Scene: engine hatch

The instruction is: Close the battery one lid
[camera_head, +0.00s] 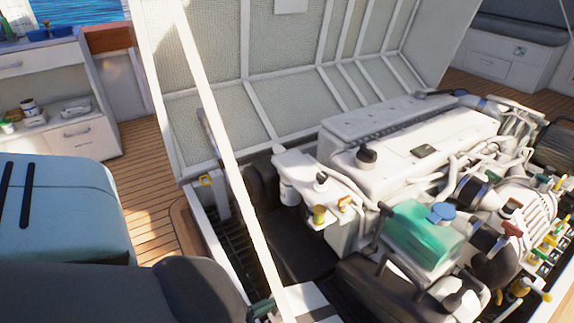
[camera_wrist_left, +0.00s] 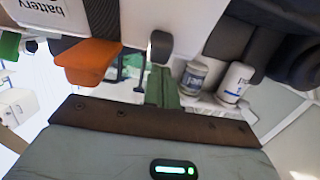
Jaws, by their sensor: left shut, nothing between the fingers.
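A white surface with the printed word "battery" (camera_wrist_left: 58,12) fills the top left of the left wrist view; the rest of its label is cut off. An orange tab (camera_wrist_left: 88,62) and a grey rounded part (camera_wrist_left: 160,46) hang beside it. I cannot tell whether this is the battery one lid or how far it stands open. My left gripper (camera_wrist_left: 164,85) shows as narrow green fingers, shut and empty, just below the grey part and apparently apart from it. In the head view the battery area is largely hidden at the bottom edge. My right gripper is not in view.
The hatch (camera_head: 285,60) stands open, with a white pole (camera_head: 225,140) crossing the bay diagonally. The white engine (camera_head: 420,145), a green tank (camera_head: 422,228) and hoses crowd the right. Two small containers (camera_wrist_left: 233,82) sit right of the left gripper. Wooden floor (camera_head: 150,180) lies left.

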